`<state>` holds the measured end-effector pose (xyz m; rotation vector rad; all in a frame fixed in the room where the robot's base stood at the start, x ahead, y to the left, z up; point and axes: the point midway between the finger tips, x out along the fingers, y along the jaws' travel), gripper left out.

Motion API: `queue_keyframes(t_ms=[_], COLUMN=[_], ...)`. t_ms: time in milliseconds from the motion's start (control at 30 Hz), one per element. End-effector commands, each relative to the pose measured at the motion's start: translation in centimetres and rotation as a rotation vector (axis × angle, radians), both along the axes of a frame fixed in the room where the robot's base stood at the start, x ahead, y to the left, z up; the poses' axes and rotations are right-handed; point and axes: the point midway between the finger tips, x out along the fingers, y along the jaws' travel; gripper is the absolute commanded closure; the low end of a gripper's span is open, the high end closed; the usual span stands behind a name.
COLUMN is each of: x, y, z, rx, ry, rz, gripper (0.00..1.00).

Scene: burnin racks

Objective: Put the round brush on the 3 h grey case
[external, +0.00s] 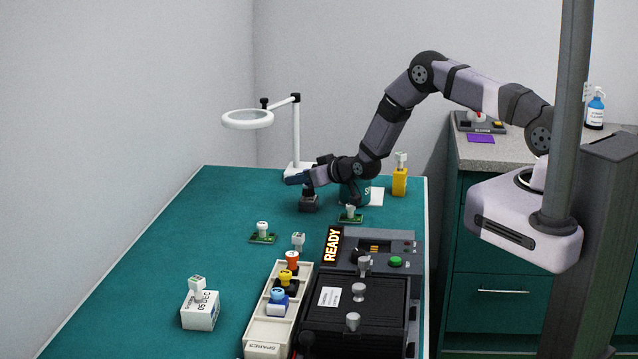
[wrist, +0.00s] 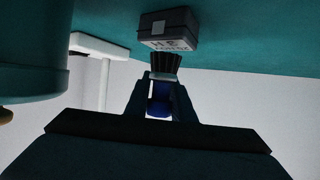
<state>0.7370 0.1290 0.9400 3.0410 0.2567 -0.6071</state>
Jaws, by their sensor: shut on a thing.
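My gripper (wrist: 160,88) is shut on the round brush in the wrist view. The brush has a blue handle (wrist: 160,100) between the fingers and dark bristles (wrist: 165,64) beyond the fingertips. The dark grey case (wrist: 168,26), with a white label reading roughly "3 H", is right beyond the bristles. I cannot tell whether they touch. In the external view my gripper (external: 299,180) is low at the far part of the table, directly over the small dark case (external: 309,203). The brush is not clearly visible there.
A magnifier lamp (external: 297,140) stands behind the case. A teal pot (external: 355,192) and yellow holder (external: 400,181) are to its right. Circuit boards (external: 262,238) lie nearer, with a spares tray (external: 266,332), black burn-in unit (external: 330,318) and white box (external: 201,311).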

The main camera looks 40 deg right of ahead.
Motion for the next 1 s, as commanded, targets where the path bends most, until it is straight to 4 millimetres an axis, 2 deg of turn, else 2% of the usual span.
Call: queue_keyframes(t_ms=[567, 600, 667, 1000], x=[0.01, 0.00, 0.00, -0.01], y=[0.01, -0.01, -0.01, -0.01], z=[-1.12, -1.13, -1.03, -0.96], rx=[0.000, 0.000, 0.000, 0.000], ry=[-0.002, -0.001, -0.001, -0.001], rz=[0.000, 0.000, 0.000, 0.000], gripper=[1.00, 0.75, 0.61, 0.59])
